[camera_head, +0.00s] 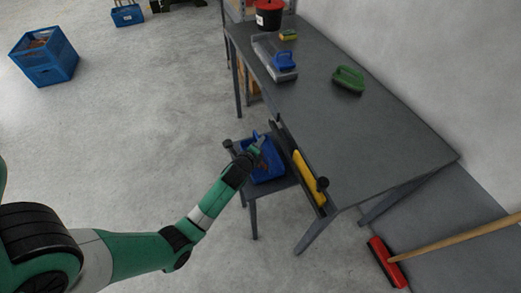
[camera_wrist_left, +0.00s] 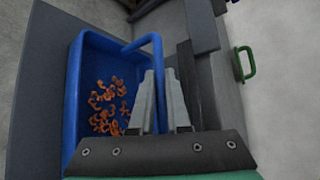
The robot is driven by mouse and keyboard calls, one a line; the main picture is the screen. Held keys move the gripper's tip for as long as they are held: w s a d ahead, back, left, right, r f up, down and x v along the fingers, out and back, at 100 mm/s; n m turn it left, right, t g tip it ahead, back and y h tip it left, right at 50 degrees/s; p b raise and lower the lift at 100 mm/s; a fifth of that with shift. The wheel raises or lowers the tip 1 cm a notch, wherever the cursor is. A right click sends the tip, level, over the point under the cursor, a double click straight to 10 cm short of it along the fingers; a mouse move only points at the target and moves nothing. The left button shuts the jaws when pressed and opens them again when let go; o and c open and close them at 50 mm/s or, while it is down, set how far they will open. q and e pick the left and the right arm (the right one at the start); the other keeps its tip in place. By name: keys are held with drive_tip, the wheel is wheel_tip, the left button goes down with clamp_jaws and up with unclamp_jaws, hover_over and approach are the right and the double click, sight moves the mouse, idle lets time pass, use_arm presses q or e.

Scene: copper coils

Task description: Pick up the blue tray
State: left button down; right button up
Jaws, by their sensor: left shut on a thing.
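The blue tray (camera_head: 270,172) is on a small grey stand beside the workbench in the head view. My left gripper (camera_head: 257,144) reaches the tray from the left. Whether the tray touches the stand is hard to tell. My right gripper is not in view.
The grey workbench (camera_head: 400,133) stands close to the right of the tray, holding a blue-handled tool (camera_head: 284,62), a green-handled brush (camera_head: 348,79) and a bucket (camera_head: 268,17). A yellow item (camera_head: 305,176) is under its edge. A blue crate (camera_head: 44,58) stands far left. Floor between is clear.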

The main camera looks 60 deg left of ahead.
use_arm(q)
wheel_tip(320, 180, up, 3)
drive_tip(key=shift+r+p, duration=0.2)
drive_tip(key=shift+p, duration=1.05)
drive_tip(key=s+d+r+p, duration=0.3)
drive_tip(key=d+r+p, duration=0.5)
drive_tip(key=d, duration=0.5)
drive_tip(key=shift+s+d+r+p, duration=0.3)
drive_tip(key=shift+r+p, duration=0.1)
drive_tip(key=shift+r, duration=0.4)
